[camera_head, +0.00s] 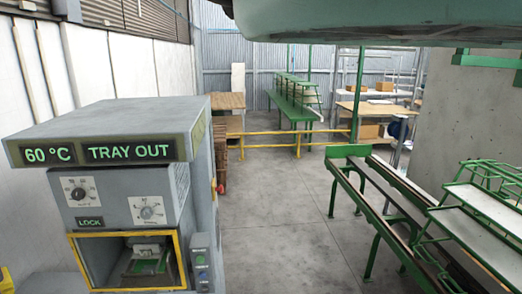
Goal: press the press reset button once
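The press (135,113) is a grey machine at the left in the head view. Its displays read "60 °C" (48,154) and "TRAY OUT" (128,152). Below are two dials, a green "LOCK" sign (90,222) and a yellow-framed opening (176,265) with a green item inside. A small grey control box (201,264) with several small buttons, one green, is at the opening's right. Its labels are too small to read, so I cannot tell which button is reset. My gripper is not in view.
A small red knob (214,187) is on the press's right side. Concrete floor (270,215) lies clear right of the press. A green-framed conveyor (386,199) and green rack (488,205) stand at the right. A yellow rail (275,134) crosses behind, before benches and boxes.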

